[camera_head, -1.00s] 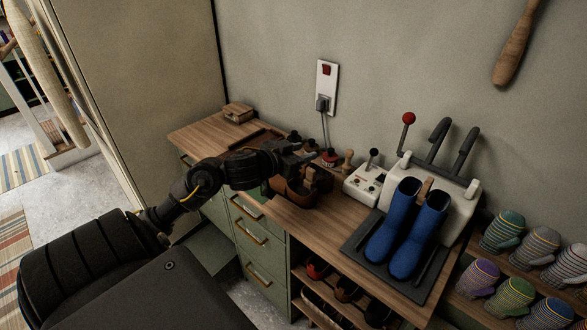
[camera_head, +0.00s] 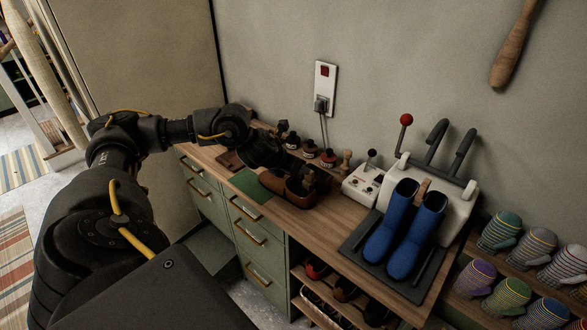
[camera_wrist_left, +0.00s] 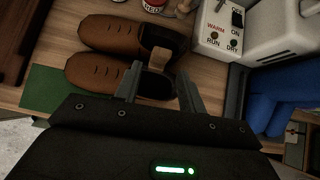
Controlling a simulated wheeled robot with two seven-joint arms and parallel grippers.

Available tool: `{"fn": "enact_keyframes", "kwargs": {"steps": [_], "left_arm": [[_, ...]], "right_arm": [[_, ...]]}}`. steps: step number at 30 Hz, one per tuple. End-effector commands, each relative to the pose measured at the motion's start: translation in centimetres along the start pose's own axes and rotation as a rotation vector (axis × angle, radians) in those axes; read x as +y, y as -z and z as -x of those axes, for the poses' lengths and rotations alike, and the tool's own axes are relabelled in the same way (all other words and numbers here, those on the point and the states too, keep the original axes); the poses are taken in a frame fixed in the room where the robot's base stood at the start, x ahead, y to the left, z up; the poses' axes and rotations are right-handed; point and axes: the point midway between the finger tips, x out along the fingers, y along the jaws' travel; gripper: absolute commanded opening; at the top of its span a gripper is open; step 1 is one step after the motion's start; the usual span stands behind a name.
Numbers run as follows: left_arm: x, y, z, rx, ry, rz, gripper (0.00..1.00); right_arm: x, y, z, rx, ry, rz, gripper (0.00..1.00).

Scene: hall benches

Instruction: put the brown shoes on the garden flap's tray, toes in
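The brown shoes (camera_head: 287,188) stand side by side on the wooden bench, toes toward the left in the left wrist view (camera_wrist_left: 105,72). A wooden clip (camera_wrist_left: 159,58) sits between them at the heel end. My left gripper (camera_wrist_left: 160,84) is open above the heel end, its two fingers apart, with the clip lying between and just beyond the fingertips. I cannot tell whether they touch it. In the head view my left wrist hides part of the shoes and the fingers. A dark brown tray (camera_head: 229,160), perhaps the garden flap's, lies farther left, partly hidden. My right gripper is not in view.
A green mat (camera_head: 246,183) lies beside the toes. Several small jars (camera_head: 309,149) stand along the wall. A white switch box (camera_head: 362,184) and a boot dryer (camera_head: 437,205) with blue boots (camera_head: 418,235) stand to the right. Bare bench (camera_head: 325,222) shows in front.

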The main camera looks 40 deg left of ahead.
Motion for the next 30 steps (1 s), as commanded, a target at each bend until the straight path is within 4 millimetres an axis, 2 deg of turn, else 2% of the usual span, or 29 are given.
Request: {"fn": "enact_keyframes", "kwargs": {"steps": [8, 18, 26, 30], "left_arm": [[-0.2, 0.0, -0.5, 0.001, 0.003, -0.065, 0.40], [-0.2, 0.0, -5.2, 0.000, 0.003, -0.061, 0.40], [-0.2, -0.1, -6.0, -0.001, 0.002, -0.061, 0.40], [-0.3, 0.0, -7.8, 0.002, 0.002, -0.060, 0.40]], "right_arm": [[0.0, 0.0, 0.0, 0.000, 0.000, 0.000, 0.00], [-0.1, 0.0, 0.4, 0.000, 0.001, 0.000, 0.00], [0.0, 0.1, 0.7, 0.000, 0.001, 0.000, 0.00], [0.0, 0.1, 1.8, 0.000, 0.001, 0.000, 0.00]]}}
